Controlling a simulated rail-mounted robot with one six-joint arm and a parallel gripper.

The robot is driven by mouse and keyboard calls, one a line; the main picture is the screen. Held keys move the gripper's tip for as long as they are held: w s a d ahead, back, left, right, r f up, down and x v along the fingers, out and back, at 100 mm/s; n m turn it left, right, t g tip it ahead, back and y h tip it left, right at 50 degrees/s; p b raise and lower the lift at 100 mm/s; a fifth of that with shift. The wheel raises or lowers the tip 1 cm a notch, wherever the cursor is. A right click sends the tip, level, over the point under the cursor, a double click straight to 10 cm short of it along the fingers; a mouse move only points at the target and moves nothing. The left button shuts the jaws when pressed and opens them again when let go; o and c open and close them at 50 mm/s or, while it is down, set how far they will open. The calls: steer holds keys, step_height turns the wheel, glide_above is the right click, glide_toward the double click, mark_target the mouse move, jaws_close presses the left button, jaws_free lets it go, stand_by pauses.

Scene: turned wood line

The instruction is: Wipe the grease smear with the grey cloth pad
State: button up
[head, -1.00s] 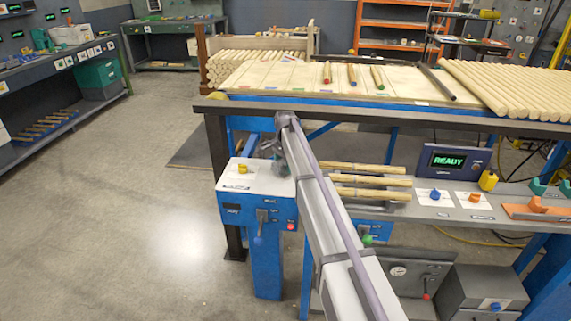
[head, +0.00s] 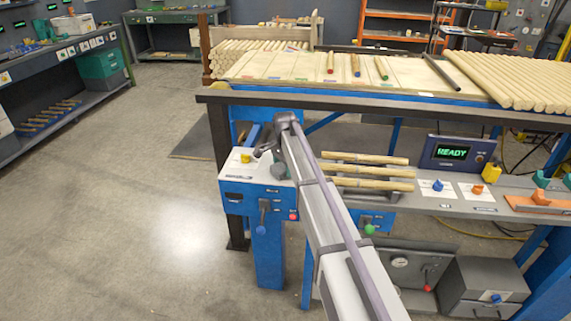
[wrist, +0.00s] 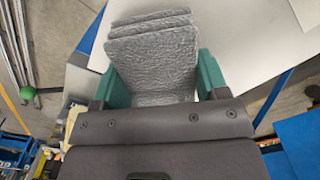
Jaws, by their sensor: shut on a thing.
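The grey cloth pad (wrist: 153,52) is a textured, layered block in the wrist view. My gripper (wrist: 164,82) is shut on it, with one green finger on each side. The pad is over or against a white surface (wrist: 255,38); I cannot tell whether it touches. In the head view my gripper (head: 268,152) is at the white-topped blue stand (head: 236,176), partly hidden by my arm. I cannot make out the grease smear in either view.
A yellow button (head: 245,157) stands on the stand's white top. Several wooden spindles (head: 372,171) lie on the bench just right of my arm. The long workbench edge (head: 400,107) runs behind. Open floor (head: 130,220) lies to the left.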

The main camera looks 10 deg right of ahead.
steer(key=w+d, duration=0.1)
steer(key=w, duration=0.4)
steer(key=w+d, duration=0.1)
steer(key=w, duration=0.1)
steer(key=shift+w+d, duration=0.3)
steer(key=shift+d, duration=0.05)
steer(key=r+p, duration=0.3)
steer(key=shift+s, duration=0.2)
step_height(320, 180, up, 4)
steer(key=p, duration=0.4)
steer(key=shift+r, duration=0.2)
steer(key=shift+f, duration=0.1)
step_height(320, 180, down, 6)
steer(key=b, duration=0.5)
steer(key=shift+b, duration=0.35)
steer(key=shift+f+b, duration=0.95)
steer(key=shift+b, duration=0.05)
steer(key=shift+s, duration=0.1)
